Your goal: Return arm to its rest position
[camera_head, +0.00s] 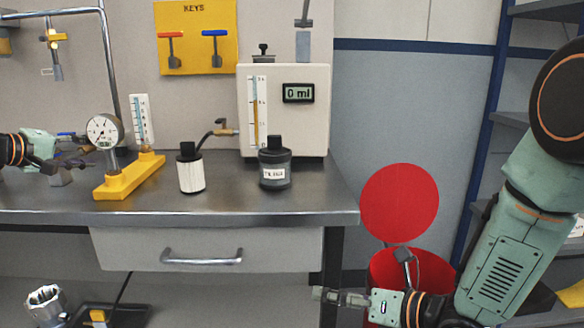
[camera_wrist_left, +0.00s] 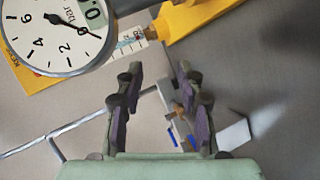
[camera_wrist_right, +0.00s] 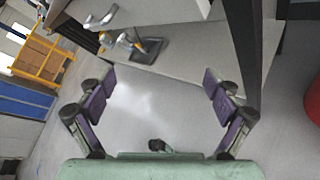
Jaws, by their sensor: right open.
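My left gripper (camera_head: 78,152) is over the left part of the bench, left of the round pressure gauge (camera_head: 103,131). In the left wrist view its fingers (camera_wrist_left: 160,85) stand apart with a gap between them. My right gripper (camera_head: 345,297) is low in front of the bench's right end, beside the red bin. In the right wrist view its fingers (camera_wrist_right: 160,90) are spread wide and nothing is between them.
The steel bench (camera_head: 240,204) holds the gauge on its yellow stand (camera_head: 128,180), a white filter (camera_head: 190,170), a dark bottle (camera_head: 275,165) and a dispenser box (camera_head: 308,120). A red bin (camera_head: 440,270) with its round lid (camera_head: 400,202) raised stands close to my right arm.

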